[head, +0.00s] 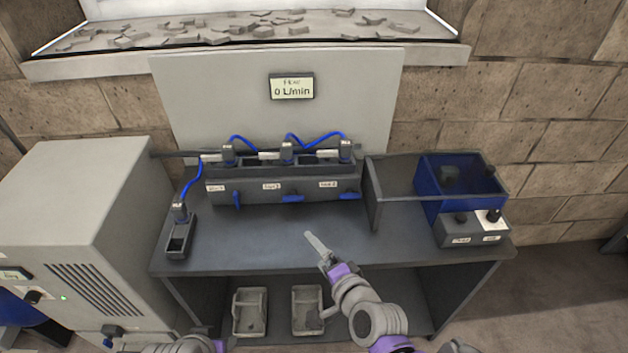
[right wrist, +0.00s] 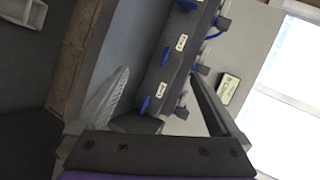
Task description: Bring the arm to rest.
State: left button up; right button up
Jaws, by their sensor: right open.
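My right gripper (head: 314,243) is over the front middle of the grey bench (head: 262,240), with nothing between its fingers. In the right wrist view my right gripper (right wrist: 160,88) shows its two fingers spread apart, with the valve block beyond them. Only parts of my left arm show at the bottom edge of the head view; its gripper is out of sight.
The valve block (head: 258,190) with blue levers and hoses stands at the bench's back. A blue bin (head: 432,203) and a grey control box (head: 460,233) are at right, a small holder (head: 177,246) at left. A flow display (head: 292,87) reads 0 L/min.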

jog(key=s+d+f+n+g+h+p, duration=0.2)
jog(key=s+d+n+g+h, duration=0.3)
jog(key=s+d+n, duration=0.6)
jog(key=s+d+g+p, duration=0.1)
jog(key=s+d, duration=0.2)
jog(key=shift+s+d+g, duration=0.2)
jog(key=shift+s+g, duration=0.2)
dwell(1.4)
